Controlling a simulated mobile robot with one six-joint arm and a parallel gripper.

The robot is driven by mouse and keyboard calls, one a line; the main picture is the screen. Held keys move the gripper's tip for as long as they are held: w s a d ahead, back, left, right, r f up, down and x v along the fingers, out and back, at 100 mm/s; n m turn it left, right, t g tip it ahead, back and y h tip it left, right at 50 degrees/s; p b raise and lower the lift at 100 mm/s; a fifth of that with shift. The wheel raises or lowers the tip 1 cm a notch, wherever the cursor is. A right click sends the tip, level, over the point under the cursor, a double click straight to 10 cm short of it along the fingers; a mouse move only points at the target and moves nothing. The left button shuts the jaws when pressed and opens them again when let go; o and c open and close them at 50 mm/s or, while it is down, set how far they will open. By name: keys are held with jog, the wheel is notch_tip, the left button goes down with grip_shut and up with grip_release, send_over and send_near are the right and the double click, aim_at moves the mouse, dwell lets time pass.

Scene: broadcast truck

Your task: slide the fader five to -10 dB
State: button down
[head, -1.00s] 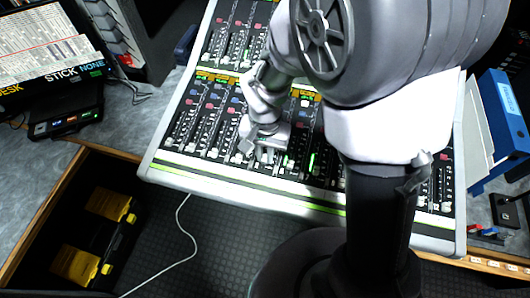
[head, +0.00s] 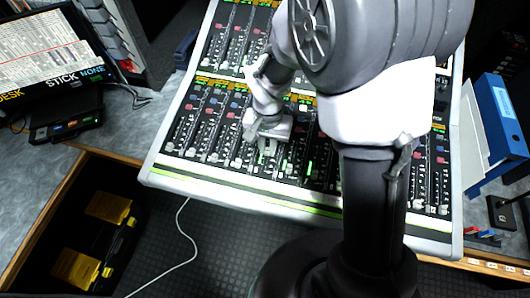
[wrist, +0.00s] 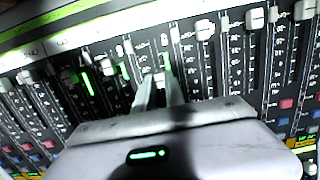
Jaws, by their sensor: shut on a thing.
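The mixing console (head: 290,200) is a pale-framed desk with a dark panel and rows of faders. My gripper (head: 266,151) is over the lower bank, closed at the fader fifth from the left. In the wrist view my gripper (wrist: 158,82) has its two fingers close together on the fader strip, shut on the cap of fader five. The cap is mostly hidden between the fingers. The dB marks beside this fader are too small or covered to read. Other fader caps, such as one to the side (wrist: 204,29), sit near the front end of their slots.
A blue binder (head: 500,115) stands to the right of the console. A monitor (head: 45,50) is at the left. An open bay with yellow-lidded cases (head: 80,268) is at the lower left.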

jog(key=c, duration=1.4)
grip_release()
notch_tip(320, 180, up, 12)
jog(key=p, duration=0.5)
jog(key=shift+p, duration=0.3)
notch_tip(320, 180, up, 9)
jog(key=t, duration=0.2)
send_over(268, 150)
jog(key=s+d, duration=0.2)
jog(key=s, duration=0.1)
jog(key=s+d+r+t+y, duration=0.1)
jog(key=s+r+t, duration=0.1)
jog(key=s, duration=0.4)
jog(key=s+d+r+t+y, duration=0.1)
jog(key=s+d+r, duration=0.1)
jog(key=s+r, duration=0.3)
jog(key=shift+s+d+t, duration=0.15)
jog(key=shift+s+t, duration=0.25)
jog(key=shift+s, duration=0.25)
